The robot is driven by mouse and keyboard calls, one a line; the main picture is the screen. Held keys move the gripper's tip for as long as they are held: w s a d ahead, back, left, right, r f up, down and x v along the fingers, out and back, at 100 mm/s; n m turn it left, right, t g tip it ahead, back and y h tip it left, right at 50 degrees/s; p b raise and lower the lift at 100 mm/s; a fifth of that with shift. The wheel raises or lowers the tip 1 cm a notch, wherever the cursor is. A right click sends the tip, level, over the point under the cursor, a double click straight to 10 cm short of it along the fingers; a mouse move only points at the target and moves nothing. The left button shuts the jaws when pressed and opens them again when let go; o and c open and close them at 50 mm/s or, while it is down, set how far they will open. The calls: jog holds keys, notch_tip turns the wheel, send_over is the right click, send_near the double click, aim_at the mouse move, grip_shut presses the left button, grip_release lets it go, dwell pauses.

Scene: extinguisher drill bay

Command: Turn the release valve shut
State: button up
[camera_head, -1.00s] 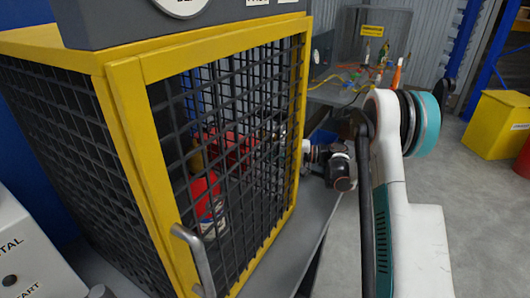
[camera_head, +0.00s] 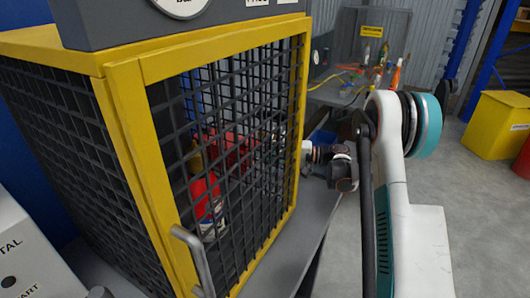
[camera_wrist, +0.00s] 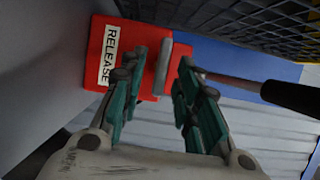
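The release valve shows in the wrist view as a red block (camera_wrist: 99,66) with a white RELEASE label and a grey bar-shaped handle (camera_wrist: 163,62). My gripper (camera_wrist: 161,78) has its teal fingers apart, one on each side of the handle. I see a gap beside the handle, so the fingers do not look closed on it. In the head view my wrist reaches behind the right edge of the yellow-framed cage (camera_head: 128,165). The cage mesh largely hides my gripper and the valve there.
A red extinguisher (camera_head: 207,203) stands inside the cage, behind the mesh door with its grey handle (camera_head: 193,262). A dark rod (camera_wrist: 290,98) lies right of my fingers in the wrist view. A yellow bin (camera_head: 497,125) stands at the far right, with open floor before it.

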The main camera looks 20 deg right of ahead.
jog(key=v, duration=1.1)
jog(key=shift+s+d+f, duration=0.1)
jog(key=shift+d, duration=0.1)
